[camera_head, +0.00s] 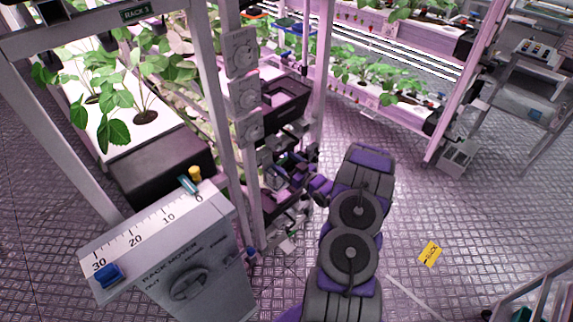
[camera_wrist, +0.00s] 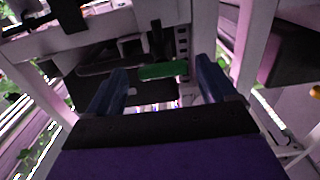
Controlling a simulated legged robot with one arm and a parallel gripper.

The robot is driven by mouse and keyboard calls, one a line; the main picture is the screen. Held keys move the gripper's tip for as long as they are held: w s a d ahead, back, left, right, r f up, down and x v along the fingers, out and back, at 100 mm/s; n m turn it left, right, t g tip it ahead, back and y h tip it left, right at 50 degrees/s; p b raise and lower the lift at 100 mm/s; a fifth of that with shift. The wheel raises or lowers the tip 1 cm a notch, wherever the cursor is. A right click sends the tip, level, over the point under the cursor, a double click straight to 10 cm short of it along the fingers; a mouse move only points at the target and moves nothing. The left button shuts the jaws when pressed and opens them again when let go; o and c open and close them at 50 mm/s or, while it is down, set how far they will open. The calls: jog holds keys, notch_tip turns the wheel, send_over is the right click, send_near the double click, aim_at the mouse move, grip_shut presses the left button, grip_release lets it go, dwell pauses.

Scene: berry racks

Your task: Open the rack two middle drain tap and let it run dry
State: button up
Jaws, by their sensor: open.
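My gripper (camera_wrist: 160,88) shows in the wrist view with its two blue-grey fingers apart and nothing held between them. A green bar (camera_wrist: 163,71), like a tap lever, lies roughly level beyond and between the fingertips. A dark upright piece stands above its middle. I cannot tell whether the fingers touch the bar, or which tap it is. In the head view my arm reaches forward to the rack post (camera_head: 248,130), and the gripper end is lost among dark fittings at the rack's lower side. Any water flow is not visible.
A grey control box (camera_head: 190,270) with a dial, a 0 to 30 scale and a blue slider (camera_head: 108,274) stands at the lower left. Leafy plants grow in a white tray (camera_head: 135,133) beside it. A yellow floor sign (camera_head: 430,253) lies on clear metal flooring at right.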

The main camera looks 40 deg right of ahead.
jog(key=shift+w+a+r, duration=0.15)
jog(key=shift+w+a, duration=0.1)
jog(key=shift+a, duration=0.25)
jog(key=shift+d, duration=0.55)
jog(key=c, duration=0.4)
jog(key=shift+a, duration=0.25)
jog(key=c, duration=0.7)
jog(key=shift+o, duration=0.2)
